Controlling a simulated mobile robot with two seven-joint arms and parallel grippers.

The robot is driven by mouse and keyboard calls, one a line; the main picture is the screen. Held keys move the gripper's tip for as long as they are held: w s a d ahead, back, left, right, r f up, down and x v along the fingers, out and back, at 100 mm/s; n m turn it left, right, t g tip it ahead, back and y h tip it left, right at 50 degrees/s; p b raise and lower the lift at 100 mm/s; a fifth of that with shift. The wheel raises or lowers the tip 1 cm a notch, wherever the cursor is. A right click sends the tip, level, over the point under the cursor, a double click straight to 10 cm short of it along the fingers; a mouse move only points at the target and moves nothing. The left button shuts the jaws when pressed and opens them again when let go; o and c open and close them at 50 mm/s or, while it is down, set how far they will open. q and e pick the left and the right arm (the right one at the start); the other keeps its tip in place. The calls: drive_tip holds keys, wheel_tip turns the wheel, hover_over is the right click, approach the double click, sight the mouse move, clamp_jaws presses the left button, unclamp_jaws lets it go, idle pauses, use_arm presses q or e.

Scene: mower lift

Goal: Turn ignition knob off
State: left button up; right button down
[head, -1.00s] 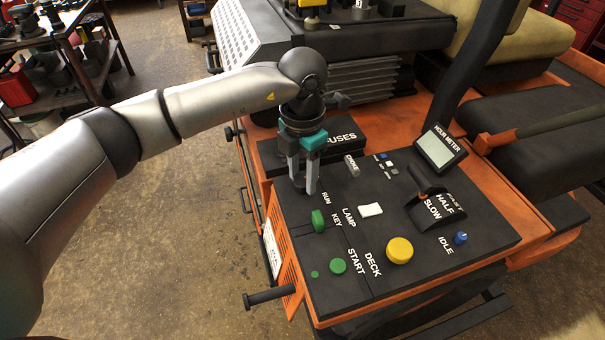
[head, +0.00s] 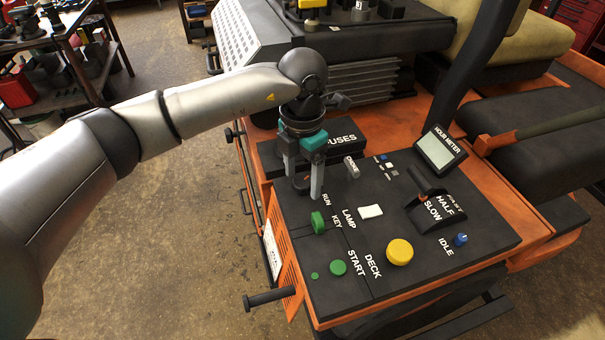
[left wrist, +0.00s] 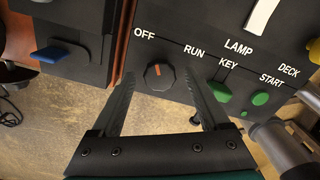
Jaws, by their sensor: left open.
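The ignition knob (left wrist: 160,76) is a dark round knob with an orange mark, on the black control panel (head: 375,268). In the left wrist view it sits below the OFF label and left of RUN. The orange mark points up and slightly left, toward OFF. My left gripper (head: 304,190) is open above the panel's left edge, near the RUN label. In the left wrist view its two fingers (left wrist: 159,75) stand on either side of the knob, with gaps to it. My right gripper is not in view.
The panel also carries a green key switch (head: 318,222), a green start button (head: 338,267), a white lamp switch (head: 370,211), a yellow deck knob (head: 399,251) and a blue idle knob (head: 460,239). The fuse box (head: 347,136) stands close behind the gripper.

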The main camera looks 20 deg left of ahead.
sight(303, 181)
use_arm(q)
wheel_tip(303, 181, up, 15)
drive_tip(key=b, duration=0.1)
drive_tip(key=shift+b, duration=0.4)
